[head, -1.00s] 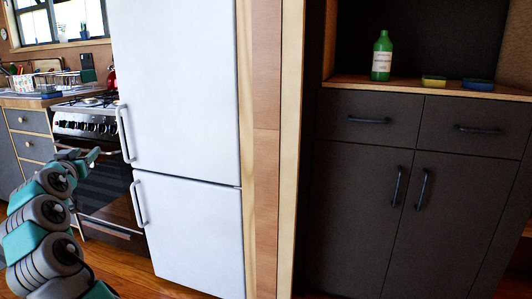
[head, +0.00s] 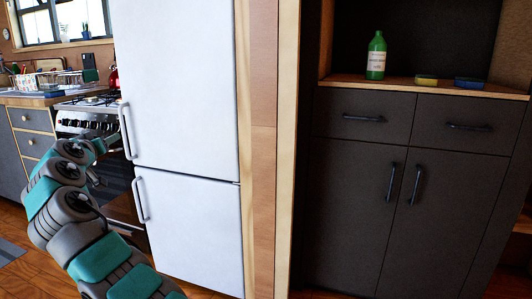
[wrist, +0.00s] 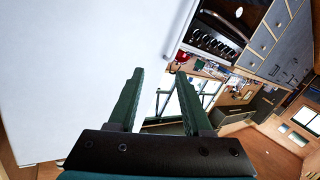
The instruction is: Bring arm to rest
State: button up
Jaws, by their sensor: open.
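My gripper shows in the wrist view (wrist: 160,82), with its two green fingers apart and nothing between them. In the head view my teal and grey arm rises from the bottom left, and its far end is in front of the stove, close to the fridge's left edge. The fingers cannot be made out clearly in the head view. The white fridge (head: 185,85) stands just right of the arm's end; it also fills the left of the wrist view (wrist: 80,70).
The stove (head: 88,122) is behind my arm. A dark cabinet (head: 365,195) stands at right, with a green bottle (head: 376,58), a yellow sponge (head: 427,79) and a blue sponge (head: 471,82) on its shelf. Wooden floor (head: 22,270) shows at lower left.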

jog(key=w+d+f+g+h, duration=0.1)
jog(key=w+d+g+h, duration=0.2)
jog(key=d, duration=0.9)
jog(key=w+d+f+g+h, duration=0.1)
jog(key=w+d+h, duration=0.25)
jog(key=d, duration=0.85)
jog(key=s+d+f+m+g+h, duration=0.1)
jog(key=s+d+f+g, duration=0.15)
jog(key=d, duration=0.55)
jog(key=s+d+f+m+g, duration=0.15)
jog(key=s+d, duration=0.25)
jog(key=d, duration=0.5)
jog(key=s+d+f+g+h, duration=0.1)
jog(key=s+d+f+g, duration=0.15)
jog(key=d, duration=0.55)
jog(key=s+d+f+g, duration=0.2)
jog(key=s+d+f, duration=0.2)
jog(key=s+d, duration=0.6)
jog(key=s+f+m+g+y, duration=0.1)
jog(key=s+f, duration=0.4)
jog(key=s, duration=0.7)
jog(key=s+f+g+y, duration=0.2)
jog(key=s+f, duration=0.3)
jog(key=s, duration=0.8)
jog(key=s+f+m+g+y, duration=0.1)
jog(key=s+f, duration=0.4)
jog(key=s, duration=0.7)
jog(key=shift+s+f+m+g+y, duration=0.25)
jog(key=shift+f+m+g+y, duration=0.15)
jog(key=shift+g+y, duration=0.5)
